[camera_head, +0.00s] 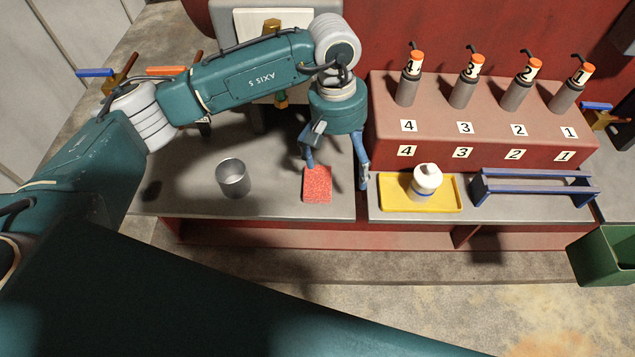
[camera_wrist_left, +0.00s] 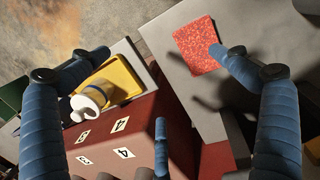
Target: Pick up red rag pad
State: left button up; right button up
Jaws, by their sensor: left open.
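The red rag pad (camera_head: 317,185) lies flat on the grey bench top, near its front edge. It also shows in the left wrist view (camera_wrist_left: 199,46), at the top right of centre, beside the tip of one finger. My left gripper (camera_head: 336,170) is open above the bench, its blue fingers pointing down just behind and to either side of the pad. Nothing is between the fingers. In the left wrist view the open fingers (camera_wrist_left: 160,52) frame the view from both sides. My right gripper does not show.
A metal cup (camera_head: 233,178) stands left of the pad. To the right, a yellow tray (camera_head: 440,204) holds a white bottle (camera_head: 426,181), with a blue rack (camera_head: 535,187) beyond. Behind, a red block (camera_head: 450,118) holds several numbered cylinders. A green bin (camera_head: 605,257) is at far right.

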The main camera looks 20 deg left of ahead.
pick_arm(q)
jog(key=y, duration=0.2)
send_over(324, 181)
notch_tip(324, 181, down, 4)
jog(key=shift+w+d+f+p, duration=0.15)
jog(key=shift+f+p, duration=0.05)
jog(key=shift+p, duration=0.7)
jog(key=shift+f+p, duration=0.45)
jog(key=shift+f, duration=0.1)
jog(key=f+p, duration=0.2)
jog(key=f, duration=0.1)
jog(key=shift+s+a+f, duration=0.2)
jog(key=shift+f, duration=0.55)
jog(key=shift+c, duration=0.3)
jog(key=c, duration=1.2)
